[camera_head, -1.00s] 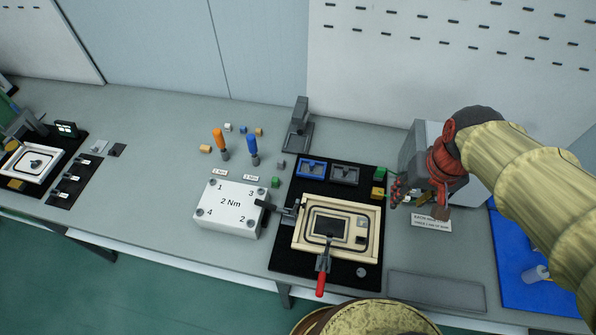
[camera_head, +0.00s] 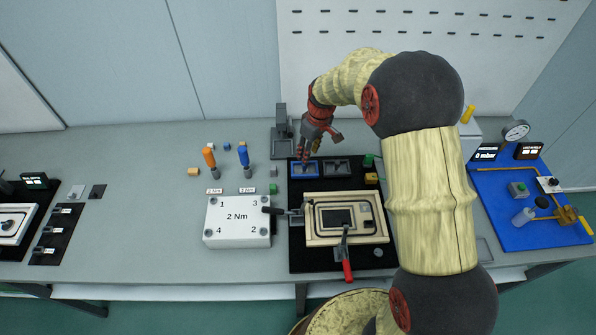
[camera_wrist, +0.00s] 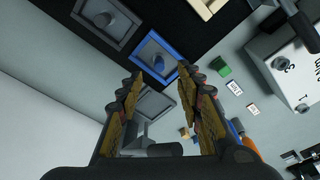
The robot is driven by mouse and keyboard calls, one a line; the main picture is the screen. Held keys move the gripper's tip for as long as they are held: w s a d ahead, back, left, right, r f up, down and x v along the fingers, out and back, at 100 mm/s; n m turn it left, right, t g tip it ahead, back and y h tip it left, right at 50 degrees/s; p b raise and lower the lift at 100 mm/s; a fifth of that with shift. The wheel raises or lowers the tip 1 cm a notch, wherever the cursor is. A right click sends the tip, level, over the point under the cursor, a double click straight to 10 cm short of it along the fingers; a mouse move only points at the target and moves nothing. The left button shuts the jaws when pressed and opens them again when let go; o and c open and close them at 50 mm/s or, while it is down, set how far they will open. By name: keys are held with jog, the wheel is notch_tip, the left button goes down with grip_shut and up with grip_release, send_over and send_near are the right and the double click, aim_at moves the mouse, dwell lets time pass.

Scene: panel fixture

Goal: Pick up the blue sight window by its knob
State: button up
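The blue sight window (camera_head: 304,170) is a flat blue frame lying on the black mat near its back edge. In the wrist view the blue sight window (camera_wrist: 175,48) shows its rim and a round grey knob (camera_wrist: 159,63) in the middle. My gripper (camera_head: 306,158) is just above and behind it, pointing down. In the wrist view the fingers of my gripper (camera_wrist: 157,82) are apart, with nothing between the tips. The knob lies ahead of the gap between the fingertips, not touched as far as I can tell.
A grey window (camera_head: 336,168) lies right beside the blue one. A grey stand (camera_head: 282,140) rises close on the left. The cream panel fixture (camera_head: 318,238) with a red-handled clamp (camera_head: 347,270) is in front. A white torque block (camera_head: 237,232) stands to the left.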

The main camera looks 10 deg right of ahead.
aim_at(305, 167)
jog(key=f, duration=0.3)
jog(key=shift+w+a+b, duration=0.25)
jog(key=shift+w+b, duration=0.05)
jog(key=f, duration=0.1)
jog(key=f+b, duration=0.1)
jog(key=f, duration=0.1)
jog(key=w+f, duration=0.1)
jog(key=shift+a+f, duration=0.25)
jog(key=c, duration=0.3)
grip_shut()
